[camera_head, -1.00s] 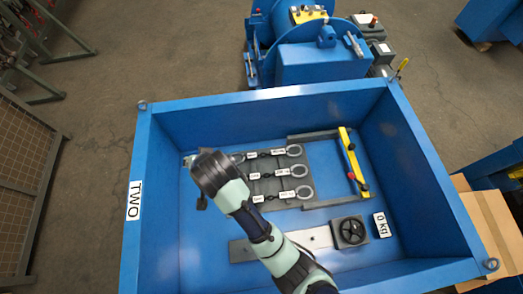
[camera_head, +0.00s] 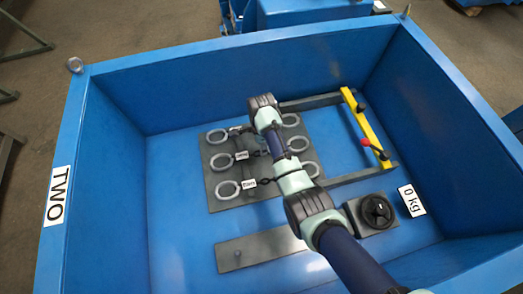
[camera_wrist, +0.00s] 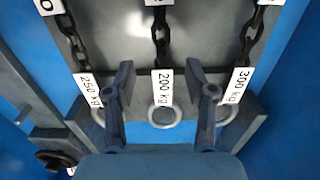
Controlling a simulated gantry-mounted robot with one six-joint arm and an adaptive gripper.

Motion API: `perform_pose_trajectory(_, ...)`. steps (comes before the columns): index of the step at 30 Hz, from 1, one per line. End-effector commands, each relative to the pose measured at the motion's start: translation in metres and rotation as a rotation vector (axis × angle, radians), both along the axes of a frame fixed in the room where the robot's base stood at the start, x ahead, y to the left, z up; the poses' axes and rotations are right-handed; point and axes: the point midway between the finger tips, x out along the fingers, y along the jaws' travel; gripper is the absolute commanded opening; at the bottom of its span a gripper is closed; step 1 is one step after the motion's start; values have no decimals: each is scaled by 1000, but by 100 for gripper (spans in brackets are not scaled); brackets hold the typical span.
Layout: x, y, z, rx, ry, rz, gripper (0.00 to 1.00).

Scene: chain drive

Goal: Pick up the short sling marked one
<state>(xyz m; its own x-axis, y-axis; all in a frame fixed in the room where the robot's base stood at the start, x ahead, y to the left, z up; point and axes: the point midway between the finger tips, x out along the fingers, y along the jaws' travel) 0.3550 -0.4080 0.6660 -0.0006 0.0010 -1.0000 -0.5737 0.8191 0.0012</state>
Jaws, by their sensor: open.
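Three short chain slings lie side by side on a grey plate (camera_head: 216,203), with light rings at their ends. In the wrist view their tags read 250 kg (camera_wrist: 88,90), 200 kg (camera_wrist: 162,88) and 300 kg (camera_wrist: 238,86). Further tags at the top edge are cut off; the left one (camera_wrist: 48,6) ends in an O or 0. I cannot tell which sling is marked one. My gripper (camera_wrist: 163,88) is open and empty, its fingers on either side of the 200 kg tag and above it. In the head view my arm hides it and part of the slings.
The slings lie inside a deep blue bin marked TWO (camera_head: 60,195). A yellow bar (camera_head: 366,128) with a red knob, a black handwheel (camera_head: 377,210) and a 0 kg display (camera_head: 411,201) are to the right. A grey strip (camera_head: 255,247) lies at the front.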

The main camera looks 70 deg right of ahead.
Motion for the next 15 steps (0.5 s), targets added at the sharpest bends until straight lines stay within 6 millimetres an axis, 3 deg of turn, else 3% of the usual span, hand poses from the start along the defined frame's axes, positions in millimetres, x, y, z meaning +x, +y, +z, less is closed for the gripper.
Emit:
perform_pose_trajectory(1, 0, 0, -10, 1, 1, 1, 55)
perform_pose_trajectory(7, 0, 0, -20, -1, -1, 2, 55)
perform_pose_trajectory(15, 0, -2, -63, 0, 0, 3, 55)
